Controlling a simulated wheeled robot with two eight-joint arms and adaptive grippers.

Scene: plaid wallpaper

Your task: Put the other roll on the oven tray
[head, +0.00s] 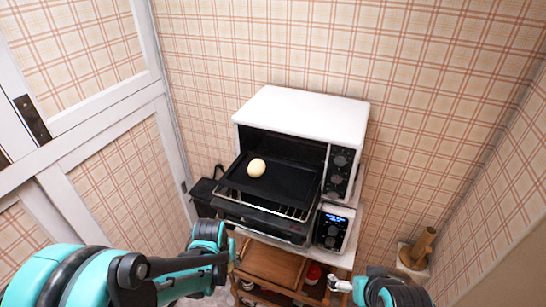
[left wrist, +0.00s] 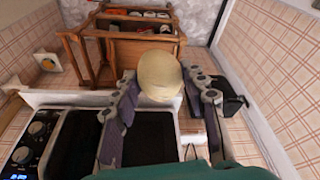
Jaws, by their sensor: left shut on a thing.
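One pale roll (head: 257,168) rests on the black oven tray (head: 285,187), which is pulled out of the white toaster oven (head: 305,112). In the left wrist view my left gripper (left wrist: 163,84) is shut on another pale, round roll (left wrist: 159,72), held between its two fingers. The dark tray (left wrist: 150,150) shows below the fingers there. In the head view my left arm reaches in front of the oven's left side; the held roll cannot be made out there.
The oven's open door and wire rack (head: 265,205) extend below the tray. A wooden cart (head: 270,265) stands beneath the oven. A wooden holder (head: 418,250) stands at the right by the wall. A white panelled door (head: 100,110) is at the left.

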